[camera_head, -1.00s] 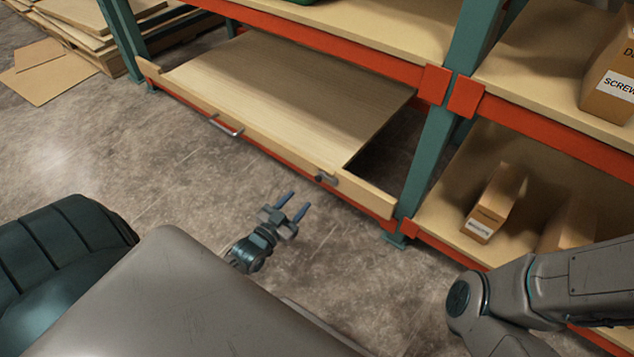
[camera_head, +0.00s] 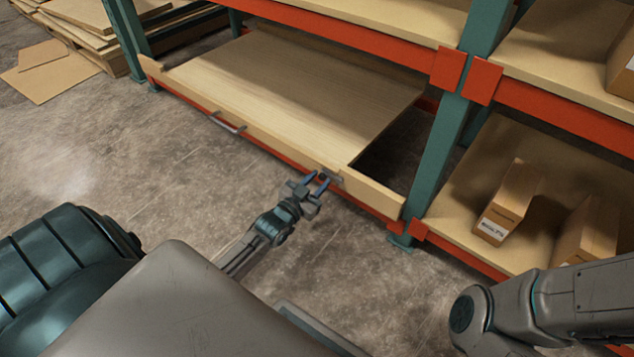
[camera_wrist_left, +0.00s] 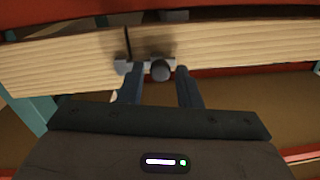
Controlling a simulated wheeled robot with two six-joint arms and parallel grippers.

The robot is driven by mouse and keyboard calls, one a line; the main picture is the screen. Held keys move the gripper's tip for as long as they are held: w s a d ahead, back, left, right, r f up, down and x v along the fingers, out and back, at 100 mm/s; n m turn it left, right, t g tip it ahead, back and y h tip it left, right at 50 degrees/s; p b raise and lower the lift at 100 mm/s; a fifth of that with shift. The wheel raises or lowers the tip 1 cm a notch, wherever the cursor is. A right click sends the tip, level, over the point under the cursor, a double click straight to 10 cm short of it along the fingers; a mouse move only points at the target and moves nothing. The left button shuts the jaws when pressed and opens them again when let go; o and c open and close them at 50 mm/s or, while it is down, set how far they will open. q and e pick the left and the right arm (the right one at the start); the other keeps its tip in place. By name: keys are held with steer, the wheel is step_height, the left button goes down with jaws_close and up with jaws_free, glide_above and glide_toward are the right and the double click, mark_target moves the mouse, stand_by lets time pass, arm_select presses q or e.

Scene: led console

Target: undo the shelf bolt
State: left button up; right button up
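The shelf bolt (camera_head: 332,176) is a small dark metal latch on the front board of the low wooden pull-out shelf (camera_head: 290,75), near its right end. In the left wrist view its rounded knob (camera_wrist_left: 161,71) sits by the gap between the two fingers, close to their tips. My left gripper (camera_head: 318,182) is open, with its blue fingers one on each side of the knob; contact is not clear. The gripper partly hides the bolt in the head view. My right gripper is out of view; only my right arm shows at the lower right.
A metal handle (camera_head: 227,123) is on the shelf front, left of the bolt. A green rack post (camera_head: 437,165) and orange beams stand to the right. Cardboard boxes (camera_head: 508,203) rest on the right lower shelf. The concrete floor in front is clear.

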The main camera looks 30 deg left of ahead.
arm_select(q)
jaws_close()
steer(key=shift+w+a, duration=0.15)
steer(key=shift+a, duration=1.25)
steer(key=shift+o, duration=1.6)
jaws_free()
steer(key=shift+a, duration=0.15)
